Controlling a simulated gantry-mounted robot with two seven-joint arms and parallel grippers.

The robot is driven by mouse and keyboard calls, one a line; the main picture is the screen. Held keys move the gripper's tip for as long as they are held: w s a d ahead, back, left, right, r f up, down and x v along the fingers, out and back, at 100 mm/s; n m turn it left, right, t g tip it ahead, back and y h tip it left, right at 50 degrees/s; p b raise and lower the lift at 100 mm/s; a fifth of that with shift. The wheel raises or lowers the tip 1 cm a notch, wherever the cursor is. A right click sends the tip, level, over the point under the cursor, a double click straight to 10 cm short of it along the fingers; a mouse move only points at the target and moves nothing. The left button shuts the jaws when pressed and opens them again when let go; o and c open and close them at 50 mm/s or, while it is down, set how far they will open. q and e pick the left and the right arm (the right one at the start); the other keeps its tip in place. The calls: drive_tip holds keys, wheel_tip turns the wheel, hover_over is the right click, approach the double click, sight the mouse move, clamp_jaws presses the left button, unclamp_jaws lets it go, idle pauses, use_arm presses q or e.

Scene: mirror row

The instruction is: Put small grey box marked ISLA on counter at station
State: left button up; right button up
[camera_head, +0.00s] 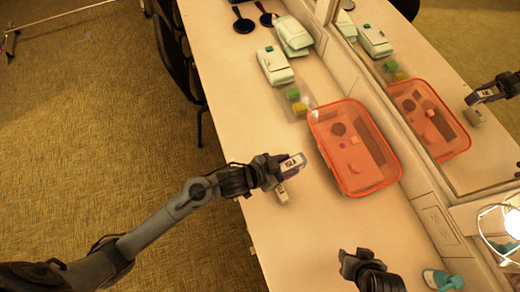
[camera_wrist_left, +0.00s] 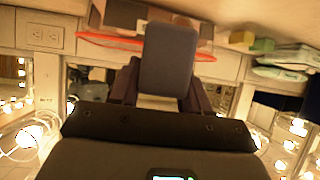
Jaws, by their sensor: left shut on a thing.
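The small grey box marked ISLA (camera_head: 292,162) is in my left gripper (camera_head: 287,170), above the counter (camera_head: 240,100) and left of the red tray. The left gripper is shut on it. In the left wrist view the grey box (camera_wrist_left: 168,60) shows between the two fingers. A second small pale block (camera_head: 282,193) shows just below the gripper; I cannot read its mark. My right gripper (camera_head: 362,262) is at the bottom of the head view, apart from these things; its jaw state is unclear.
A clear red tray (camera_head: 352,187) holding several items stands beside the mirror (camera_head: 440,120). Green and yellow blocks (camera_head: 296,102), pale green cases (camera_head: 274,66) and dark round-headed items (camera_head: 243,24) lie farther back. A teal item (camera_head: 440,280) is at bottom right. The counter's left side is mostly clear.

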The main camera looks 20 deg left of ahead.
wheel_tip(320, 180, down, 5)
drive_tip(key=b, duration=0.3)
drive_tip(key=shift+r, duration=0.1)
drive_tip(key=shift+b+x, duration=0.9)
drive_tip(key=shift+b, duration=0.1)
drive_tip(key=shift+s, duration=0.25)
use_arm(q)
drive_tip(key=w+a+r+m+g+h, duration=0.1)
drive_tip(key=w+a, duration=0.1)
drive_tip(key=w, duration=0.6)
use_arm(e)
drive_tip(key=shift+f, duration=0.25)
use_arm(q)
drive_tip(key=a+f, duration=0.2)
drive_tip(key=a, duration=0.1)
drive_tip(key=a+f, duration=0.2)
drive_tip(key=a, duration=0.2)
drive_tip(key=w+a+f, duration=0.1)
drive_tip(key=a+f, duration=0.1)
drive_tip(key=a, duration=0.2)
drive_tip(key=shift+w+a+f+b, duration=0.1)
drive_tip(key=shift+f+b, duration=0.05)
drive_tip(key=shift+b, duration=0.2)
use_arm(e)
drive_tip(key=shift+f, duration=0.1)
use_arm(q)
drive_tip(key=shift+f, duration=1.95)
use_arm(e)
drive_tip(key=shift+f, duration=0.15)
